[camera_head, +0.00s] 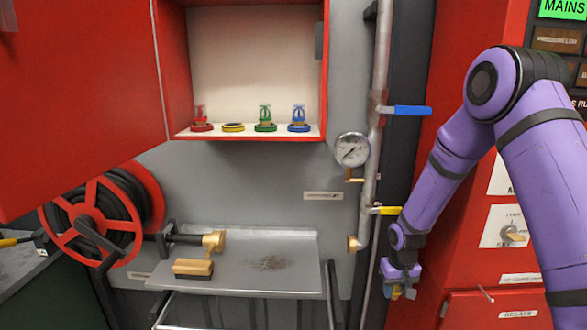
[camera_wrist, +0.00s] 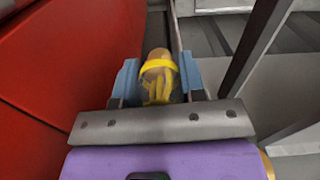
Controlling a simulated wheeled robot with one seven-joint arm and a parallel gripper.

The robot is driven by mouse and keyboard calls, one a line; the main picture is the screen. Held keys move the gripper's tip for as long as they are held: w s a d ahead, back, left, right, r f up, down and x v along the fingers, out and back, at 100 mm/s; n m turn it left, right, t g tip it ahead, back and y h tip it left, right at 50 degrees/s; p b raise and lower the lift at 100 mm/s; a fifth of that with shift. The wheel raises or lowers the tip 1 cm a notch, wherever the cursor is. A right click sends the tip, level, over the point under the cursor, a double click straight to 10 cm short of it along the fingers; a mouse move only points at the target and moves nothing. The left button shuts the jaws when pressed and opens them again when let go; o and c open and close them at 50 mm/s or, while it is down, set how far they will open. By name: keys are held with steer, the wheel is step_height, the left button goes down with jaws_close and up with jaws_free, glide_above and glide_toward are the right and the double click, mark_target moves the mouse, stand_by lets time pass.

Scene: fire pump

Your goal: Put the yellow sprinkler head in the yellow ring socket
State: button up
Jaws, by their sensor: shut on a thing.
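The yellow sprinkler head (camera_wrist: 157,75) is between the fingers of my gripper (camera_wrist: 158,82), which is shut on it in the wrist view. In the head view my gripper (camera_head: 399,291) hangs low at the right, beside the red cabinet, well away from the open red box. The sprinkler head is hardly visible there. The yellow ring socket (camera_head: 233,127) lies on the floor of the open box, second from left, with nothing standing in it.
Red (camera_head: 200,119), green (camera_head: 265,119) and blue (camera_head: 298,119) sprinkler heads stand in their rings. The box door (camera_head: 75,90) hangs open at left. A pipe (camera_head: 381,80) with a blue lever (camera_head: 412,111) and gauge (camera_head: 351,150) stands between gripper and box. A tray table (camera_head: 240,270) holds a brush (camera_head: 193,268).

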steer(key=shift+w+d+f+m, duration=0.1)
steer(key=shift+d+f+m, duration=0.1)
steer(key=shift+d, duration=0.4)
steer(key=shift+w+d+f+m, duration=0.1)
steer(key=shift+d+f, duration=0.1)
steer(key=shift+d, duration=0.35)
steer(key=shift+f, duration=0.1)
